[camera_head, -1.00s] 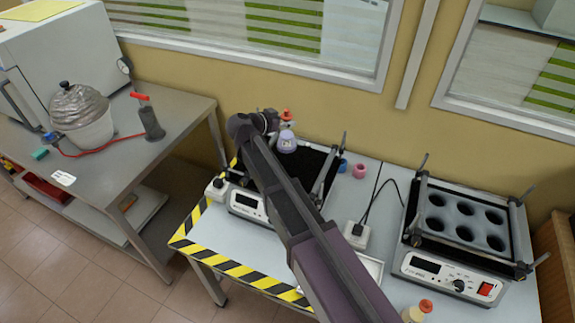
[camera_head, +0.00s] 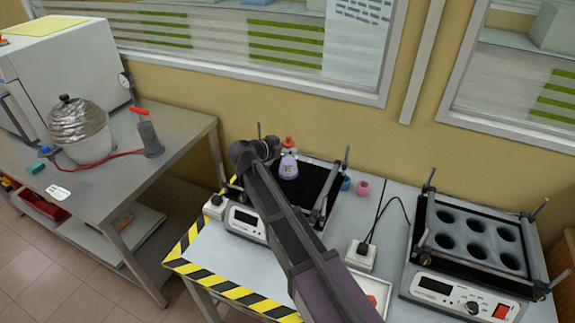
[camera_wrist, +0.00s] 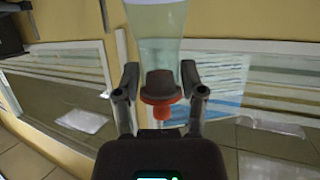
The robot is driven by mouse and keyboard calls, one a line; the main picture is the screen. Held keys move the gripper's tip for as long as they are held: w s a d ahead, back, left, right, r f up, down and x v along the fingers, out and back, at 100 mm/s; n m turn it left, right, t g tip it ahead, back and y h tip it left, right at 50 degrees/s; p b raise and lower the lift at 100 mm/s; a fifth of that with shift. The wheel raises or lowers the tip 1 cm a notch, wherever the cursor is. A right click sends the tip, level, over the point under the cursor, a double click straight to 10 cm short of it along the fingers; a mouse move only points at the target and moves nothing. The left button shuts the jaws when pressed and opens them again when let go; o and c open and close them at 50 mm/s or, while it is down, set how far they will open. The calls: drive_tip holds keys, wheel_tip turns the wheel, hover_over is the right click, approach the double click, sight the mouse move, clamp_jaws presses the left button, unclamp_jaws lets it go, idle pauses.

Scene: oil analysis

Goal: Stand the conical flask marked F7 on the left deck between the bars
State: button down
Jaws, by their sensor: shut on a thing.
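The conical flask (camera_head: 289,168) has a pale violet body with a small label, unreadable at this size, and an orange stopper (camera_head: 288,141). My gripper (camera_head: 279,148) is shut on it near the neck. In the wrist view the pale, see-through flask (camera_wrist: 158,45) and its red-orange stopper (camera_wrist: 160,88) sit between my two fingers (camera_wrist: 160,78). The left deck (camera_head: 314,181) is a black surface with bars along its sides. The flask appears upright over its back part; I cannot tell whether its base touches. My arm hides much of the deck's left and front.
A second shaker (camera_head: 466,240) with several round wells stands at the right. A white power adapter (camera_head: 361,255) and cable lie between the shakers. Upright bar posts (camera_head: 346,158) rise at the deck's corners.

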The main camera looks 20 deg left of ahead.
sight(284, 159)
drive_tip(key=shift+f, duration=0.5)
drive_tip(key=shift+f+b, duration=1.9)
drive_tip(key=shift+b, duration=0.2)
drive_tip(key=shift+f, duration=0.1)
drive_tip(key=shift+c, duration=0.9)
unclamp_jaws()
drive_tip(key=shift+s+a+r+p, duration=0.25)
drive_tip(key=shift+s+r+p, duration=0.1)
drive_tip(key=shift+s+r, duration=0.15)
drive_tip(key=p+v, duration=0.4)
drive_tip(key=v, duration=0.7)
